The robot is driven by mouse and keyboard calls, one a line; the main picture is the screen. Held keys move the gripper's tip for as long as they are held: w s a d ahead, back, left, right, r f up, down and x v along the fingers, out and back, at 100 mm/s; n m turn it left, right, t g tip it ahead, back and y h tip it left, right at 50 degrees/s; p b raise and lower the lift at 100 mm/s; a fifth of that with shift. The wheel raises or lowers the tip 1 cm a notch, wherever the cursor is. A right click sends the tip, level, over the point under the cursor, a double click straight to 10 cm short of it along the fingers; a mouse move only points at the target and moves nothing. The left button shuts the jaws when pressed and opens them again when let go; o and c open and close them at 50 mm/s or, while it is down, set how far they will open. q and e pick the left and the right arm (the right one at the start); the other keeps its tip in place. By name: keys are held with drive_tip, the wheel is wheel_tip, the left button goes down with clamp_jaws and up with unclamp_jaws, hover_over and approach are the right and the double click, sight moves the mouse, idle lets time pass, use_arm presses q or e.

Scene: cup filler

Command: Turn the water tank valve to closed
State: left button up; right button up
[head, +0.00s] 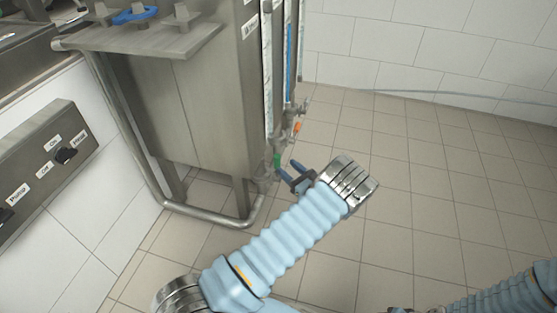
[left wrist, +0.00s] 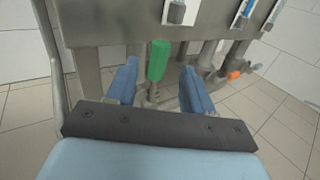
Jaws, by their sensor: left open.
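A steel tank (head: 190,110) stands on legs at the left of the head view. At its lower right corner is a valve with a green handle (head: 277,160), and a valve with an orange handle (head: 297,127) sits farther right. My left gripper (head: 288,168) is open close to the green handle. In the left wrist view the green handle (left wrist: 157,60) stands upright in the gap between the two blue fingers, with a gap on each side. The orange handle (left wrist: 234,75) is to the right, outside the fingers. I cannot tell from labels which valve is the water one.
Sight tubes (head: 289,60) run up the tank's right side. A steel floor rail (head: 215,216) bends around the tank's legs. A control panel (head: 45,155) with knobs is at the left. The tiled floor at the right is clear. Part of my right arm shows at the lower right.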

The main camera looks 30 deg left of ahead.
sight(280, 162)
use_arm(q)
drive_tip(key=x, duration=0.6)
drive_tip(key=shift+a, duration=0.3)
clamp_jaws()
